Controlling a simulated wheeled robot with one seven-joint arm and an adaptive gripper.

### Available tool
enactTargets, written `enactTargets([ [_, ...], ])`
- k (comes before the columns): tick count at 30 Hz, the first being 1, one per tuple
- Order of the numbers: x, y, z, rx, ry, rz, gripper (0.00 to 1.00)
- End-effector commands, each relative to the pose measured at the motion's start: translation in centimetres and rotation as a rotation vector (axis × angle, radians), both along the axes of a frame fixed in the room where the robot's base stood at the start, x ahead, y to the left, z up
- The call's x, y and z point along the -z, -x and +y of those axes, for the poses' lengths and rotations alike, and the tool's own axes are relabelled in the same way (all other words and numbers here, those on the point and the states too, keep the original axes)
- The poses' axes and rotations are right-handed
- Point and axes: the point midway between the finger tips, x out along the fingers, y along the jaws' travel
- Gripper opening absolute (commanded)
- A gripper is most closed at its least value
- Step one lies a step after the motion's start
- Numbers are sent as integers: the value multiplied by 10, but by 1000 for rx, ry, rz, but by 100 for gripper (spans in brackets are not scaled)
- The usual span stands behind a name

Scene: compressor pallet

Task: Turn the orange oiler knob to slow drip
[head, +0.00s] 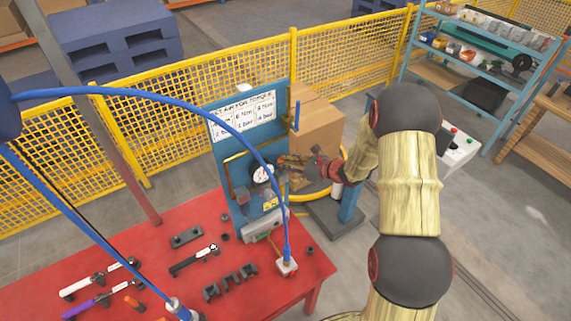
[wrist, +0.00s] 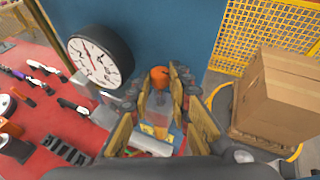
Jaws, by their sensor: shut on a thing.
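The orange oiler knob (wrist: 160,74) shows in the wrist view between the fingertips of my gripper (wrist: 161,92), in front of the blue panel (wrist: 170,30). The fingers are closed in on it from both sides. A clear part and a small yellow label show below the knob, partly hidden by the fingers. The knob's setting cannot be read. In the head view my gripper (head: 292,162) reaches the panel from the right and covers the knob there. A round white gauge (wrist: 95,62) with a black rim sits left of the knob.
The red table (head: 180,245) holds wrenches, a black block and other tools. A blue hose (head: 225,120) arches over it. A cardboard box (head: 318,125) stands behind my gripper, near the yellow mesh fence (head: 170,120). A blue shelf (head: 480,60) is at the back right.

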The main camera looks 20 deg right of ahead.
Motion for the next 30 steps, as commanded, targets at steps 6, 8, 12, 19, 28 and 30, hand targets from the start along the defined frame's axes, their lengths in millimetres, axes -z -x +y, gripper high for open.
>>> enactTargets([
  [6,-1,-1,-3,-55,2,-1,0],
  [8,-1,-1,-2,-57,3,0,0],
  [12,-1,-1,-2,-57,2,0,0],
  [19,-1,-1,-2,-56,2,0,27],
  [28,-1,1,-4,-56,2,1,27],
  [30,-3,3,-7,-55,2,0,27],
])
